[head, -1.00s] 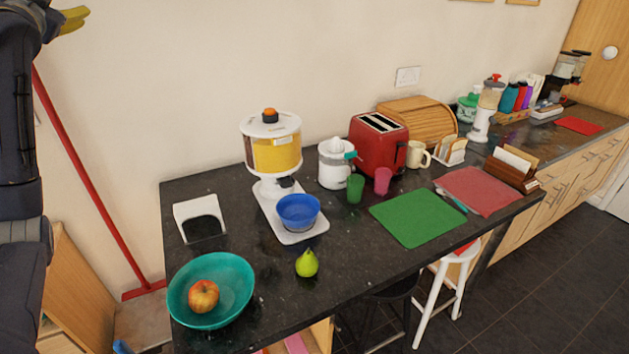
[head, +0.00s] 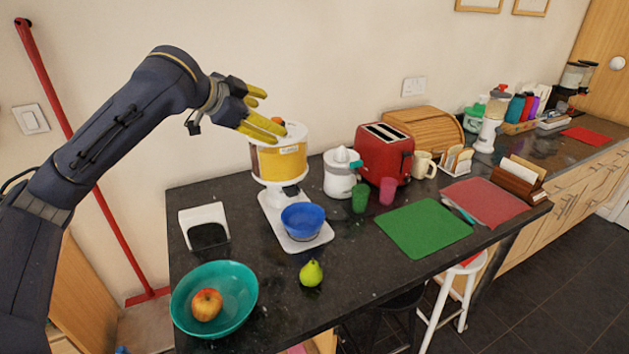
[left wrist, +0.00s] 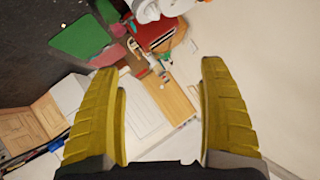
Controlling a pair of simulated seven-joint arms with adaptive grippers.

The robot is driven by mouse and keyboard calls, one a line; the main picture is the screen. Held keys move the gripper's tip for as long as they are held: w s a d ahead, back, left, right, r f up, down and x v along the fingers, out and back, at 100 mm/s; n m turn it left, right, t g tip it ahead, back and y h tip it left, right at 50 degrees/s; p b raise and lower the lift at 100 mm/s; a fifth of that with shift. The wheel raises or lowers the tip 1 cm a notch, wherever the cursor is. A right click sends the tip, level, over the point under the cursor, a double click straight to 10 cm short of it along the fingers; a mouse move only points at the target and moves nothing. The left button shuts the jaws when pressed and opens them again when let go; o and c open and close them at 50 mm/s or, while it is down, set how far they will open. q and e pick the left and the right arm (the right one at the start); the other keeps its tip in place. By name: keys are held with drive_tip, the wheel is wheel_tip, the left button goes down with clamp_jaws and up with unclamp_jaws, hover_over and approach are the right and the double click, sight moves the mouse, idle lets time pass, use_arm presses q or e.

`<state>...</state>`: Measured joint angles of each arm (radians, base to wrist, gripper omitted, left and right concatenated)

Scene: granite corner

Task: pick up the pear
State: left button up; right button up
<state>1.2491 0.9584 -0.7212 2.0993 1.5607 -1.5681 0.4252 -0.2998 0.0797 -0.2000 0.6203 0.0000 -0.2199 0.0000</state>
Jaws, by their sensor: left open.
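The green pear (head: 311,273) stands upright on the dark granite counter, right of the teal bowl (head: 243,319) and in front of the blue bowl (head: 302,221). My left gripper (head: 268,112), with yellow fingers, is raised above the counter in front of the wall, well above and behind the pear, near the top of the cereal dispenser. It is open and empty. In the left wrist view its two fingers (left wrist: 160,92) stand wide apart with nothing between them at close range. The pear does not show in the left wrist view. My right gripper is in neither view.
The teal bowl holds a red-yellow apple (head: 207,304). The cereal dispenser (head: 279,162) stands tall behind the blue bowl. A juicer (head: 339,180), a red toaster (head: 384,157) and two cups are further right. A green mat (head: 423,227) lies flat. The counter around the pear is clear.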

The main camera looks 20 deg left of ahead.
use_arm(q)
drive_tip(key=s+d+f+g, duration=0.4)
drive_tip(key=s+d+f, duration=0.15)
drive_tip(key=f, duration=0.45)
drive_tip(key=g, duration=0.4)
approach(306, 267)
drive_tip(key=x, duration=0.6)
drive_tip(key=shift+d, duration=0.25)
drive_tip(key=shift+a+x, duration=0.15)
drive_tip(key=shift+x, duration=1.55)
drive_tip(key=shift+a+x, duration=0.1)
drive_tip(key=shift+x, duration=1.65)
drive_tip(key=shift+f, duration=0.1)
drive_tip(key=shift+c, duration=0.3)
drive_tip(key=c, duration=1.4)
